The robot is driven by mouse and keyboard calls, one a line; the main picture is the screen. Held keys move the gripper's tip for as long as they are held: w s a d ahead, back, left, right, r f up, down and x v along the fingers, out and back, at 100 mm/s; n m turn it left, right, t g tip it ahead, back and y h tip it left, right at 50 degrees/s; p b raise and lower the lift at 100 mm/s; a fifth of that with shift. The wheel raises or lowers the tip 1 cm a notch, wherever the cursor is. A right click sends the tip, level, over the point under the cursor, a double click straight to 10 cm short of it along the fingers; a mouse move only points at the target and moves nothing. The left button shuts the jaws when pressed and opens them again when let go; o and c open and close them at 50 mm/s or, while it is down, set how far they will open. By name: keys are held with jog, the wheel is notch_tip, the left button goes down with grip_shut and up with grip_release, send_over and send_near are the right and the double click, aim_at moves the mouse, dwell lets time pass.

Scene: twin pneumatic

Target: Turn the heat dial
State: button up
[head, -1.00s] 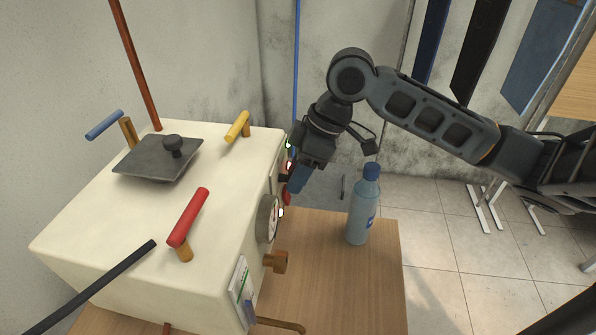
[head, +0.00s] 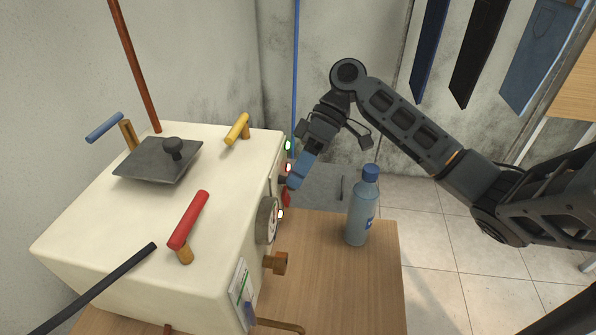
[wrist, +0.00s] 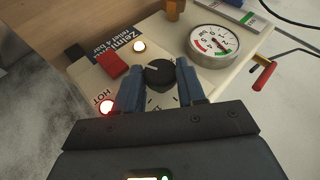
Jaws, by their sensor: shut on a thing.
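The heat dial is a round black knob (wrist: 160,73) with a pale pointer line, on the machine's front panel, in the wrist view. My gripper (wrist: 160,80) has its two blue fingers on either side of the knob and is shut on it. In the head view my gripper (head: 291,181) reaches the panel from the right, and the knob is mostly hidden there. A lit red lamp (wrist: 107,107) beside a "HOT" label sits left of the knob.
A pressure gauge (wrist: 214,45), a red rocker switch (wrist: 112,66) and a lit whitish lamp (wrist: 139,46) are close to the knob. A blue bottle (head: 359,212) stands on the wooden table (head: 325,270) before the panel. The cream machine (head: 95,215) carries coloured lever handles on top.

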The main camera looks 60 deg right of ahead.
dwell(0.4)
jog(key=o, duration=1)
jog(key=shift+o, duration=0.2)
jog(key=shift+d, duration=0.1)
jog(key=b+v, duration=0.1)
jog(key=v, duration=0.6)
jog(key=shift+d, duration=0.3)
jog(key=shift+r, duration=0.1)
